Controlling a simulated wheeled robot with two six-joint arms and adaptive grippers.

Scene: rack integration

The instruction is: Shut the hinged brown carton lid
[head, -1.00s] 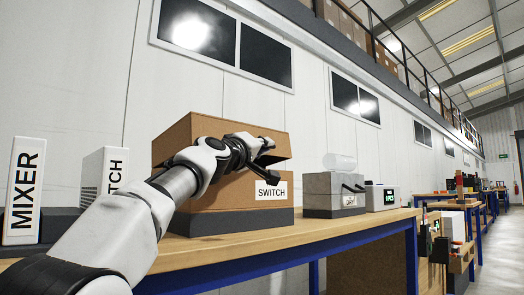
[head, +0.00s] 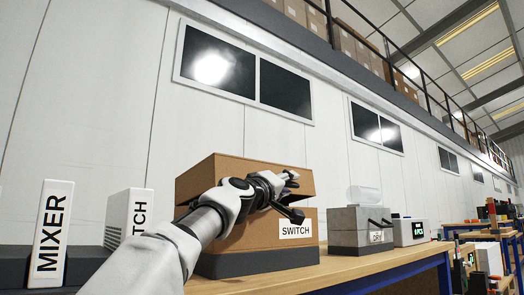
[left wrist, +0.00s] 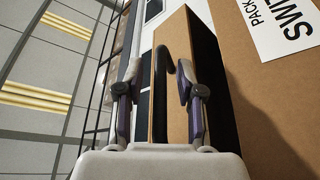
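The brown carton (head: 250,236), labelled SWITCH, stands on the bench in the head view. Its hinged lid (head: 230,170) is partly raised, with a dark gap above the carton's front wall. My left gripper (head: 291,197) is in front of the carton at the lid's front edge and hides part of it. In the left wrist view the gripper (left wrist: 158,92) has its two fingers apart. The lid (left wrist: 175,50) shows beyond and between them, and a dark curved bar lies there too. I cannot tell whether a finger touches the lid. My right gripper is out of view.
A grey bin (head: 358,226) with black handles and a small white device (head: 411,231) stand right of the carton. White MIXER (head: 51,235) and second labelled (head: 128,215) boxes stand left. The wooden bench (head: 350,266) has a bare front strip.

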